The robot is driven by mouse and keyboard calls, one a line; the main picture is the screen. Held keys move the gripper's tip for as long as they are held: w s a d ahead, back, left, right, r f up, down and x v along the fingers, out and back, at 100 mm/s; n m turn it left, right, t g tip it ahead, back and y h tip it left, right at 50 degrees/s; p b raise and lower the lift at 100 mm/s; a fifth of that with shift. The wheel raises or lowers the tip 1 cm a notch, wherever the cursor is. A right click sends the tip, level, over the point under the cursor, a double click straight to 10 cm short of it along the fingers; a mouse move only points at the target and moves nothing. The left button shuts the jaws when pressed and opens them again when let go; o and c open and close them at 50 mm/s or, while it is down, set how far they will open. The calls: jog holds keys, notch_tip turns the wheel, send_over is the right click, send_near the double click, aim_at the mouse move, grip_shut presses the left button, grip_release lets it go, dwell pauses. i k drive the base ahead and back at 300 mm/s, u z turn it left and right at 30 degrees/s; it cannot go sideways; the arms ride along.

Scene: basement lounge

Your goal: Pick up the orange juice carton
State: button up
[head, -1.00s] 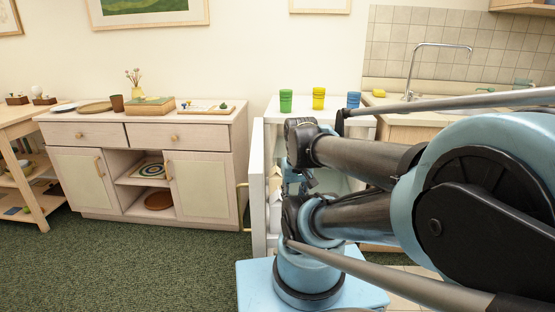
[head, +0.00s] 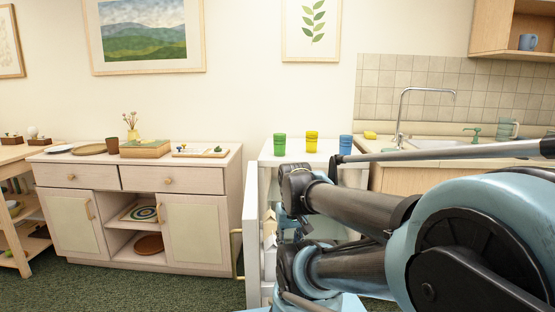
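A small white fridge stands open, its door (head: 251,238) swung out toward me on the left side. Carton-like items (head: 269,228) show on the inner side of the door, partly covered by my arm. I cannot tell whether one of them is the orange juice carton. My blue and dark grey arm fills the lower right and hides most of the fridge's inside. My gripper does not show in the head view, so its hold and its place relative to the carton cannot be seen.
Green (head: 280,144), yellow (head: 311,141) and blue (head: 346,145) cups stand on the fridge top (head: 268,151). A low cabinet (head: 145,180) with a box (head: 145,149) and plates is left of the fridge. A sink counter (head: 400,180) is to the right. Green carpet (head: 130,290) lies clear in front.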

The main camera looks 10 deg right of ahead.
aim_at(269, 222)
jog(key=u, duration=0.3)
jog(key=k, duration=1.7)
jog(key=z, duration=0.2)
jog(key=i, duration=1)
